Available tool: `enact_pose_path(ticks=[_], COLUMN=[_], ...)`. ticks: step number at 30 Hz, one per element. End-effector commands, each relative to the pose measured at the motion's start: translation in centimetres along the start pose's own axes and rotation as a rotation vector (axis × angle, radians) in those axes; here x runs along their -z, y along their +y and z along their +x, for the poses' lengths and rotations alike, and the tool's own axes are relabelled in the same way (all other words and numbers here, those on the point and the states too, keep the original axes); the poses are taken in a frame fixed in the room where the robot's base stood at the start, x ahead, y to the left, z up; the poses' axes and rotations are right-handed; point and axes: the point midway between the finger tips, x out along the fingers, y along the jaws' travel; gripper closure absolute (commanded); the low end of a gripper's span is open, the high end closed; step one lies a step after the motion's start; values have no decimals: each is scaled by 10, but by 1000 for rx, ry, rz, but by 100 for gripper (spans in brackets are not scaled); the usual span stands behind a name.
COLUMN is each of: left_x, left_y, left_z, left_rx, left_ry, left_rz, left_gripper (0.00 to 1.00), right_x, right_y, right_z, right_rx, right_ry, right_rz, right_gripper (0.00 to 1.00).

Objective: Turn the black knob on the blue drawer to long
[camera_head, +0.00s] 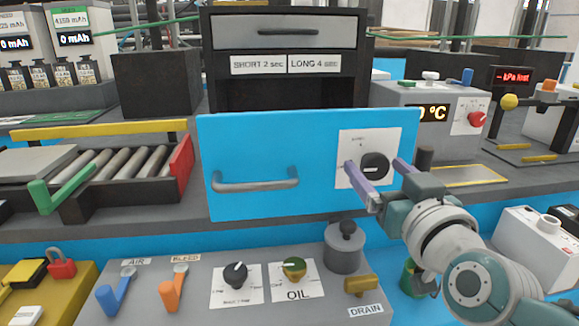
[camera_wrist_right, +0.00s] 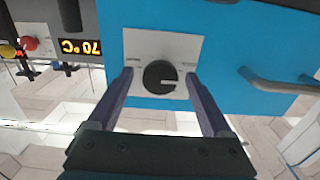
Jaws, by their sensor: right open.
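The blue drawer (camera_head: 310,150) faces me in the middle of the head view, with a grey bar handle (camera_head: 255,183) on its left part. The black knob (camera_head: 374,167) sits on a white plate (camera_head: 356,140) at the drawer's right. The knob also shows in the right wrist view (camera_wrist_right: 160,76), its pale mark pointing to the right there. The plate's lettering is too small to read. My right gripper (camera_head: 374,172) is open, with one finger on each side of the knob and gaps between. My left gripper is not in view.
A label reading SHORT 2 sec and LONG 4 sec (camera_head: 286,64) is above the drawer. A grey panel (camera_head: 200,290) with levers and knobs lies below. A grey box with a °C display (camera_head: 433,112) stands to the right, a roller tray (camera_head: 90,180) to the left.

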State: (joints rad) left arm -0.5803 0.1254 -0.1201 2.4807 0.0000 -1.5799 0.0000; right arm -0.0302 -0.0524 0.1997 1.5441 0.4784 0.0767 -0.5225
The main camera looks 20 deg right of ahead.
Motion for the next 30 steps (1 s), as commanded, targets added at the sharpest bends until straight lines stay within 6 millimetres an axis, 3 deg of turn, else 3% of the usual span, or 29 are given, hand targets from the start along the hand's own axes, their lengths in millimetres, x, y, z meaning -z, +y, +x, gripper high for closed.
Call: enact_pose_path(ticks=[5, 26, 30], left_x=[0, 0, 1], left_y=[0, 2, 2], left_z=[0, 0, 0], left_rx=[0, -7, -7], left_ry=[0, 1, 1], left_rz=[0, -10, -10], left_gripper=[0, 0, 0], right_x=[0, 0, 0], right_y=[0, 0, 0], right_z=[0, 0, 0], right_rx=[0, 0, 0], right_ry=[0, 0, 0], right_rz=[-1, -1, 1], right_gripper=[19, 97, 100])
